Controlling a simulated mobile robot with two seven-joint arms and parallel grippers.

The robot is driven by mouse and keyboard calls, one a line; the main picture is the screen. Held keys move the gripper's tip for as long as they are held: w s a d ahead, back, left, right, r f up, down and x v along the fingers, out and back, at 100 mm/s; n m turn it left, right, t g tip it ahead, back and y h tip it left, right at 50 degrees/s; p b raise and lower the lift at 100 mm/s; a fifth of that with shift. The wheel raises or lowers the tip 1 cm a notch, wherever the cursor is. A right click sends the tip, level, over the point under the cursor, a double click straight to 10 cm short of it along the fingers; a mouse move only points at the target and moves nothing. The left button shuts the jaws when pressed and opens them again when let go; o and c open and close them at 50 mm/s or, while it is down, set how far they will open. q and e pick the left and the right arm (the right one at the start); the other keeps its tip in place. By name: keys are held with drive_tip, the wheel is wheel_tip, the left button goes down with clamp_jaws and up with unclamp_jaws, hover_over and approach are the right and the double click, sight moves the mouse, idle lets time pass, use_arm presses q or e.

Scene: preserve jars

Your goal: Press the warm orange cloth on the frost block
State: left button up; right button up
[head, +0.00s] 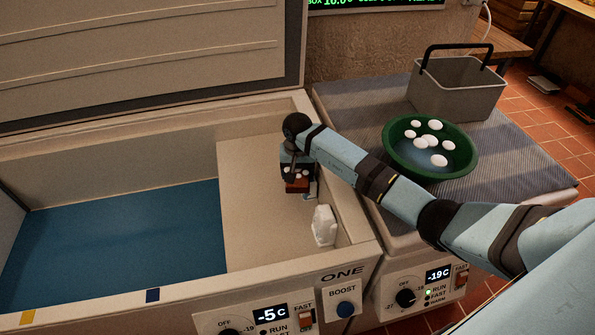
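The orange cloth (297,186) shows as a small folded brown-orange pad at the tip of my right gripper (297,176). My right gripper points down inside the open chest freezer, over its raised pale step, and appears shut on the cloth. A white frosty block (324,227) stands on the step, nearer the front wall, below and right of the cloth. The cloth and this block are apart in the picture. A small pale and teal piece (311,191) shows just beside the cloth; what it is I cannot tell. My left gripper is not in view.
The freezer's blue floor (120,250) is bare. Its lid (140,50) stands open behind. To the right, a second closed freezer bears a striped mat (350,100), a green bowl (455,172) with white lumps, and a grey handled bin (455,92). My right arm crosses above it.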

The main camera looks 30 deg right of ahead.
wheel_tip(320, 180, up, 5)
drive_tip(key=p, duration=0.3)
drive_tip(key=shift+r, duration=0.15)
wheel_tip(320, 180, up, 4)
drive_tip(key=p, duration=0.2)
drive_tip(key=shift+p, duration=0.3)
wheel_tip(320, 180, up, 3)
drive_tip(key=shift+f+p, duration=0.15)
drive_tip(key=shift+p, duration=0.45)
